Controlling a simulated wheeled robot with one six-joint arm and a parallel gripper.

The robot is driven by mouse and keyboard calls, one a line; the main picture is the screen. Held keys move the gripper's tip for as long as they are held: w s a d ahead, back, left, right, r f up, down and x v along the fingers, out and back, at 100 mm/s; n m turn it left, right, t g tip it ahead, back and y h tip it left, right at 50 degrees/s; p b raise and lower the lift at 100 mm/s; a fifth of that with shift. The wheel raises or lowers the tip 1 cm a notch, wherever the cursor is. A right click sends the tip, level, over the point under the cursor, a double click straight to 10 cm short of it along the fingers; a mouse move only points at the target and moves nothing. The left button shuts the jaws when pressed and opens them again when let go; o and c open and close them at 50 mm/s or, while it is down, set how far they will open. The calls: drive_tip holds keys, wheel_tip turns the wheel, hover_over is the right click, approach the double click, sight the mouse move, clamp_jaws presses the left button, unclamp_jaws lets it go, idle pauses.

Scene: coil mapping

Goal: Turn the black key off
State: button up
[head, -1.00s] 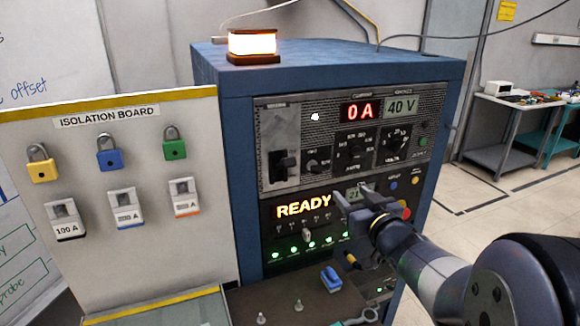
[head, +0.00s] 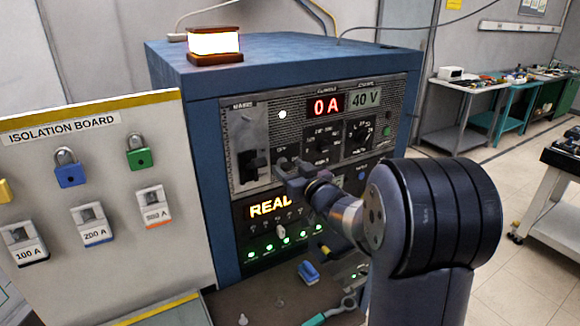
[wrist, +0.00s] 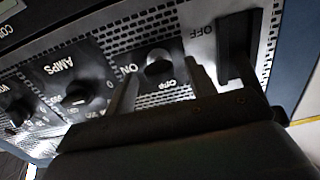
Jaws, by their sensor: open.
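The key switch (wrist: 160,62) is a small round fitting on a dark plate on the power supply's front panel, with ON lettering beside it. My gripper (wrist: 163,78) is open, with one finger on each side of the key switch in the wrist view. Contact cannot be told. In the head view my gripper (head: 292,174) is at the panel just right of the big black breaker lever (head: 249,165) and partly hides the key area. The breaker lever also shows beside the gripper in the wrist view (wrist: 237,45), next to an OFF label.
The blue cabinet (head: 185,150) carries a lit lamp (head: 214,42). Its displays read 0 A and 40 V. Black knobs (head: 322,141) sit right of the gripper. The isolation board (head: 100,200) with padlocks stands left. A shelf (head: 240,300) below holds a blue item (head: 309,272) and tools.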

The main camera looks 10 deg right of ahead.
drive_tip(key=shift+w, duration=0.15)
drive_tip(key=c, duration=1)
